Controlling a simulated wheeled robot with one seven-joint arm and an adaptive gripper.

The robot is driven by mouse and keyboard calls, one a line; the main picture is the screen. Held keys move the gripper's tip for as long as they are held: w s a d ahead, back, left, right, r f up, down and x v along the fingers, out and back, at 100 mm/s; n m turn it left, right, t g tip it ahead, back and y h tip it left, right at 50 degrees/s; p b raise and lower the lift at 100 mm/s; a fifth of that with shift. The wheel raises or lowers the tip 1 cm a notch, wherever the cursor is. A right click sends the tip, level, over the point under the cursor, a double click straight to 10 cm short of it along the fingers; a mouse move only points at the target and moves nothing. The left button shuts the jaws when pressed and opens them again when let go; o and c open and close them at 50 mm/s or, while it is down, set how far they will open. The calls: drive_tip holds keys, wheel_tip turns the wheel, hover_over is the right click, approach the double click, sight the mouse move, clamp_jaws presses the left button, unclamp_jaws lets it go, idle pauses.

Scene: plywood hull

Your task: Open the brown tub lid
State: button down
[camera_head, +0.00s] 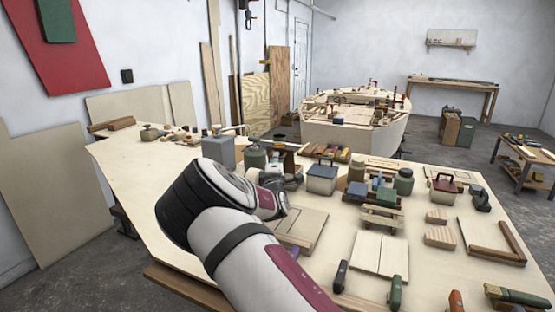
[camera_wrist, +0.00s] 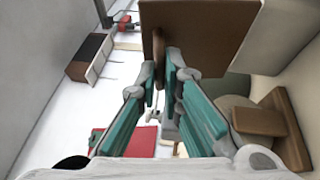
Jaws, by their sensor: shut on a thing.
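My gripper (camera_wrist: 171,75) has its teal fingers closed on a thin brown tab. The tab meets a flat square brown panel (camera_wrist: 205,32), which looks like the brown tub lid, at the top of the wrist view. In the head view my gripper (camera_head: 283,180) is small and partly hidden by my arm, over the bench's middle. The lid cannot be picked out there.
A pale tub with a blue lid (camera_head: 321,179) stands just right of my gripper. A tub with a dark red lid (camera_head: 445,187) stands farther right. Jars and blocks crowd between them. Flat boards (camera_head: 379,252) lie on the bench (camera_head: 340,215) in front.

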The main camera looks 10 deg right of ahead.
drive_tip(key=shift+f, duration=0.4)
drive_tip(key=c, duration=1.7)
unclamp_jaws()
drive_tip(key=shift+r, duration=0.1)
drive_tip(key=v, duration=1.2)
drive_tip(key=shift+d, duration=0.1)
